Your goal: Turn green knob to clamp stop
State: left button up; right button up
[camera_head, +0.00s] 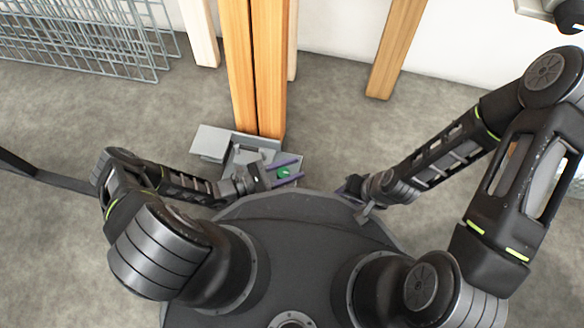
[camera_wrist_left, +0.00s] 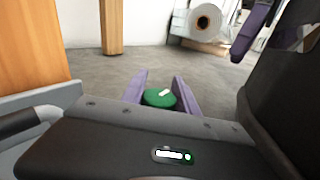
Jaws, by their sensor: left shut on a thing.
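The green knob (camera_head: 284,173) is small and round and sits at the grey clamp fixture (camera_head: 212,142) at the foot of the wooden posts. It also shows in the left wrist view (camera_wrist_left: 157,98), with a white mark on its top. My left gripper (camera_head: 285,172) has its purple fingers on either side of the knob and is shut on it. Most of the knob's mount is hidden by the gripper. My right gripper (camera_head: 352,188) is near the right edge of my round base; its fingers are too small and dark to read.
Tall wooden posts (camera_head: 268,70) rise from the fixture. Another post (camera_head: 397,50) stands to the right. A wire mesh rack (camera_head: 85,40) is at the back left. A white roll (camera_wrist_left: 205,22) stands at the back in the left wrist view. Grey floor (camera_head: 335,125) is free between.

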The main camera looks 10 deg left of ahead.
pick_arm(q)
grip_shut()
dwell(0.8)
